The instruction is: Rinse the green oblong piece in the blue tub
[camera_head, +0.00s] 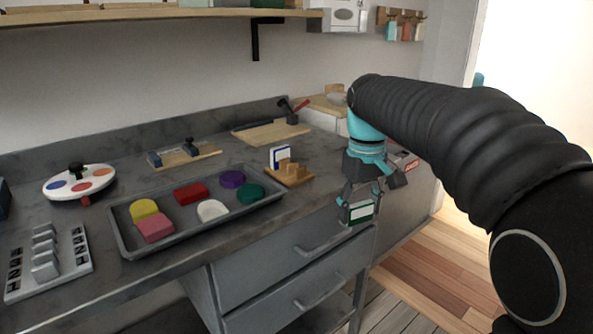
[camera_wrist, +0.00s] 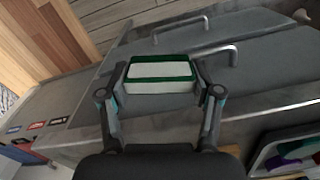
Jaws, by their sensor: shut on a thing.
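My gripper (camera_head: 362,203) is shut on a white block with a green border (camera_head: 361,211), held in the air in front of the drawer unit. In the wrist view the block (camera_wrist: 160,85) sits between both fingertips (camera_wrist: 160,92), its green rim around a white face. A green rounded piece (camera_head: 250,193) lies in the grey tray (camera_head: 190,234) on the bench, well left of my gripper. A small blue shape (camera_wrist: 28,154) shows at the lower left of the wrist view. I cannot tell whether it is the blue tub.
The tray also holds yellow, pink, red, white and purple pieces. A wooden stand with a blue-edged white card (camera_head: 280,157) stands beside it. Drawer handles (camera_head: 318,243) project below the bench edge. Wooden floor (camera_head: 440,270) lies open to the right.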

